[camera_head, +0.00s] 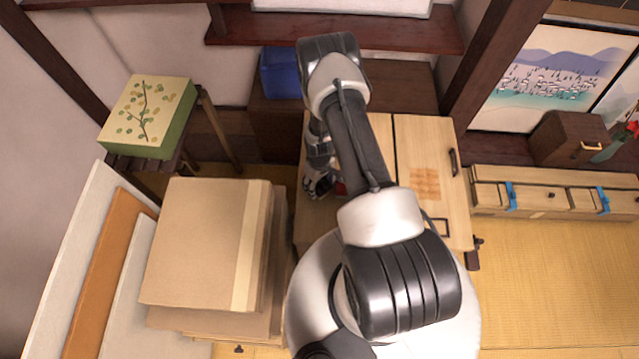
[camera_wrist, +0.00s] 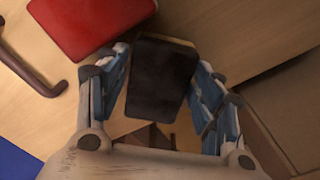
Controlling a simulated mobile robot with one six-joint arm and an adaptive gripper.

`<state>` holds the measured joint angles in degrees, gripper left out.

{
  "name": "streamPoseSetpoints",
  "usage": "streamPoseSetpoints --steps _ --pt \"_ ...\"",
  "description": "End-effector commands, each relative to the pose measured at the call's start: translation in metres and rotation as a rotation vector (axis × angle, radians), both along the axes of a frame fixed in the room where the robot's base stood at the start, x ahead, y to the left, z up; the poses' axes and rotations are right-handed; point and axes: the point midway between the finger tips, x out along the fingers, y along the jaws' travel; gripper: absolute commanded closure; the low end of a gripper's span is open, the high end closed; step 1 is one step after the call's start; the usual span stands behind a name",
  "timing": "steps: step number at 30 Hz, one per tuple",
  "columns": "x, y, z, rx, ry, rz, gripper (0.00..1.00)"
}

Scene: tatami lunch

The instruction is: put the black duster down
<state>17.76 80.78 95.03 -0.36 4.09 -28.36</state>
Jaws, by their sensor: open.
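The black duster (camera_wrist: 160,77) shows in the wrist view as a dark block with a brownish top edge. It lies between the two fingers of my gripper (camera_wrist: 158,92), over a light wooden surface. In the head view my gripper (camera_head: 318,185) is at the left part of the wooden cabinet top (camera_head: 405,150), and my arm hides much of that area. The duster cannot be made out there.
A red flat object (camera_wrist: 85,22) lies close to the duster, beside a dark handle (camera_wrist: 35,70). Stacked cardboard boxes (camera_head: 205,240) stand left of the cabinet. A blue bin (camera_head: 280,75) is behind my gripper. A green patterned box (camera_head: 150,115) sits on a stand at the left.

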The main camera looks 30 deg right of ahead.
Motion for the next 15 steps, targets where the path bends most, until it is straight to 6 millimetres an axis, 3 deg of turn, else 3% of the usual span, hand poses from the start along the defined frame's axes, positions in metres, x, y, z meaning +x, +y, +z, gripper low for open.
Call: streamPoseSetpoints --steps 1,9,15 --pt "0.002 -0.001 0.015 -0.001 -0.003 0.0 0.39" --pt "0.002 0.0 0.074 -0.001 -0.004 0.0 0.39" --pt "0.001 0.0 0.101 0.0 -0.001 0.0 0.39"
